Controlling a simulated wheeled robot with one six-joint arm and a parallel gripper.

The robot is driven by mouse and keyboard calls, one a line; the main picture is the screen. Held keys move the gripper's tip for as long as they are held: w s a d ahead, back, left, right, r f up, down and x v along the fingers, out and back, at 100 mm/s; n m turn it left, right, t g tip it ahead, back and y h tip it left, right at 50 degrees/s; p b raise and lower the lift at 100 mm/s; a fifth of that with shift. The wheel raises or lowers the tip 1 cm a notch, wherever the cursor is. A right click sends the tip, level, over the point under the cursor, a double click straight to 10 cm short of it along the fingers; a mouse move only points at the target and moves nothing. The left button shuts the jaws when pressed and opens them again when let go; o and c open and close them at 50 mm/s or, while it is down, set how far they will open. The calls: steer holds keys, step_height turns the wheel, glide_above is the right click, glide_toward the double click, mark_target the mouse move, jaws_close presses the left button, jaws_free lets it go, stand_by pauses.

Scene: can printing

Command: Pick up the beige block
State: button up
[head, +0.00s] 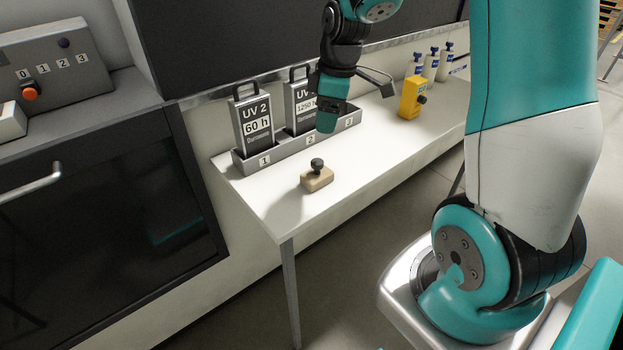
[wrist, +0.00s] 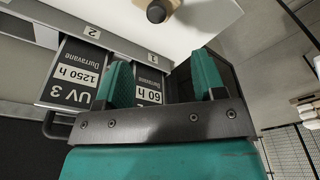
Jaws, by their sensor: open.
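The beige block (head: 317,180) with a black knob on top stands on the white table near its front left corner, in the head view. In the wrist view, the beige block (wrist: 170,8) shows only partly at the top edge, with its dark round knob. My gripper (head: 328,116) is above the table, beyond the block and higher than it, in front of the UV cartridges. In the wrist view, my gripper (wrist: 163,85) has its two teal fingers apart with nothing held between them. The block is beyond the fingertips, not touching them.
A grey rack (head: 285,143) with numbered slots holds the UV 2 cartridge (head: 252,122) and another UV cartridge (head: 300,104) along the wall. A yellow device (head: 411,98) and several white bottles (head: 431,65) stand farther right. The white table (head: 375,150) is clear around the block.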

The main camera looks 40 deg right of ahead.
mark_target(318, 161)
steer(key=f, duration=0.8)
steer(key=shift+w+a+p, duration=0.2)
steer(key=shift+w+p, duration=0.1)
steer(key=shift+p, duration=0.05)
steer(key=shift+w+a+f+p, duration=0.1)
steer(key=shift+w+f+p, duration=0.1)
steer(key=shift+f, duration=0.75)
steer(key=shift+w+a+f+p, duration=0.1)
steer(key=shift+w+f+p, duration=0.1)
steer(key=shift+f, duration=0.8)
steer(key=shift+w+a+f+p, duration=0.1)
steer(key=shift+w+f+p, duration=0.1)
steer(key=shift+f, duration=0.75)
steer(key=c, duration=1.1)
steer(key=shift+r, duration=0.15)
step_height(318, 161, up, 20)
steer(key=shift+f+b, duration=0.1)
steer(key=shift+b, duration=0.6)
